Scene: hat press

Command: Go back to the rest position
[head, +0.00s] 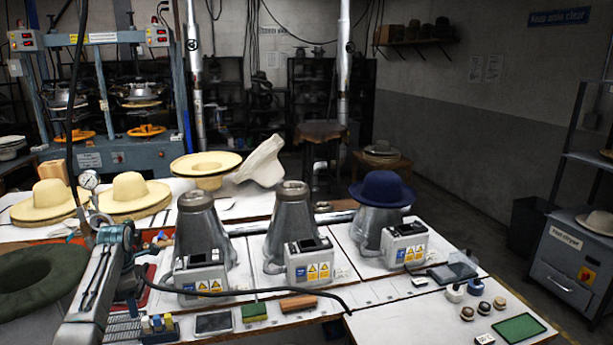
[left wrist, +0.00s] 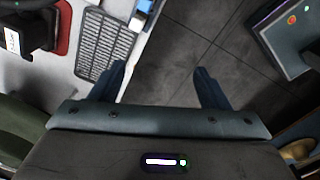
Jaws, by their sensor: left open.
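My left gripper (left wrist: 161,85) is open and empty in the left wrist view. Its two dark fingers stand wide apart over the dark tiled floor, next to the table's edge. In the head view my left arm (head: 92,290) comes up from the lower left, and its joint shows near the pressure gauge (head: 89,180). The fingertips cannot be made out clearly there. My right gripper is in neither view. A navy hat (head: 382,188) sits on the rightmost of the metal hat forms (head: 291,235). No hat is in my left gripper.
Cream hats (head: 130,192) lie on the left and a green hat (head: 42,275) is at the near left. A dark grate (left wrist: 101,45) lies on the table beside the left gripper. Control boxes (head: 309,262) stand before the forms. A cable crosses the table front.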

